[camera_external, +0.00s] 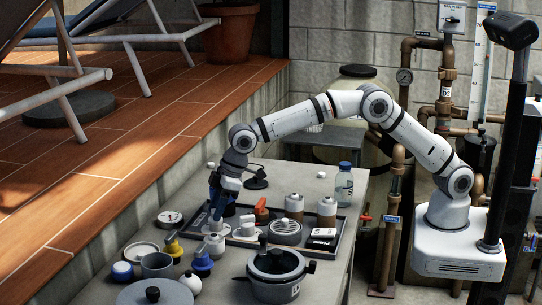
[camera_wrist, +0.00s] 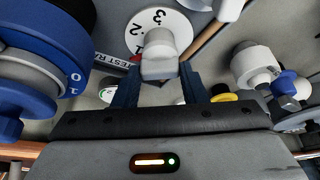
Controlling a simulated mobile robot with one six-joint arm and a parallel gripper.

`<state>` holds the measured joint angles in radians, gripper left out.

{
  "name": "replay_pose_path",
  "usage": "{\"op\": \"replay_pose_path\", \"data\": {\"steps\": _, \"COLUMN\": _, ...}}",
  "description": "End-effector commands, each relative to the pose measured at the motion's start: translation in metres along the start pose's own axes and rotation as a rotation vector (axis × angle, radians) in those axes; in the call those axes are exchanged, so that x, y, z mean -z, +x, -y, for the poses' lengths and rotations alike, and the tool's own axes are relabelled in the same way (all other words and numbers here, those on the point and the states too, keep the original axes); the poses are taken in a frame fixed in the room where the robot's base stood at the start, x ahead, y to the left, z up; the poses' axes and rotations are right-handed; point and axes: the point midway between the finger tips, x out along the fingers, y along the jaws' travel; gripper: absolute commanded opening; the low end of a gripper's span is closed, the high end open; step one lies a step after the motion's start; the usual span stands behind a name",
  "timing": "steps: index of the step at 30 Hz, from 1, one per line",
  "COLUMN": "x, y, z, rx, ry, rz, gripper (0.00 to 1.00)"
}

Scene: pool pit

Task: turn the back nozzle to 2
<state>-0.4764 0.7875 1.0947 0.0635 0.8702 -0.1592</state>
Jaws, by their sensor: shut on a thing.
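The back nozzle (camera_wrist: 158,50) shows in the wrist view as a pale knob on a white round dial with the numerals 3, 2 and 1. The 1 is at the dial's lower left, close to a small red mark. My gripper (camera_wrist: 158,76) has its dark blue fingers on both sides of the knob's block-like end and is shut on it. In the external view, my gripper (camera_external: 216,207) points down at the fittings on the tray's left side. There the arm and nearby fittings partly hide the nozzle.
A blue-collared fitting (camera_wrist: 50,75) is close at left in the wrist view, and a white valve with a blue part (camera_wrist: 255,66) is at right. The tray (camera_external: 345,222) holds several fittings. A grey pot (camera_external: 275,272) and a bottle (camera_external: 344,182) stand on the bench.

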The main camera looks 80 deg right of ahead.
Motion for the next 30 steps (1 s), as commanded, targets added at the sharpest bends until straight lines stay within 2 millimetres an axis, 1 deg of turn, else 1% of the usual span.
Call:
{"op": "replay_pose_path", "data": {"steps": 9, "x": 0.0012, "y": -0.0016, "z": 0.0028, "rx": -0.111, "ry": 0.264, "rz": -0.002, "gripper": 0.15}}
{"op": "replay_pose_path", "data": {"steps": 15, "x": 0.0012, "y": -0.0008, "z": 0.0032, "rx": -0.167, "ry": 0.400, "rz": -0.002, "gripper": 0.15}}
{"op": "replay_pose_path", "data": {"steps": 21, "x": 0.0015, "y": -0.0005, "z": 0.0038, "rx": -0.205, "ry": 0.494, "rz": -0.003, "gripper": 0.15}}
{"op": "replay_pose_path", "data": {"steps": 30, "x": 0.0014, "y": -0.0006, "z": 0.0040, "rx": -0.229, "ry": 0.554, "rz": -0.002, "gripper": 0.15}}
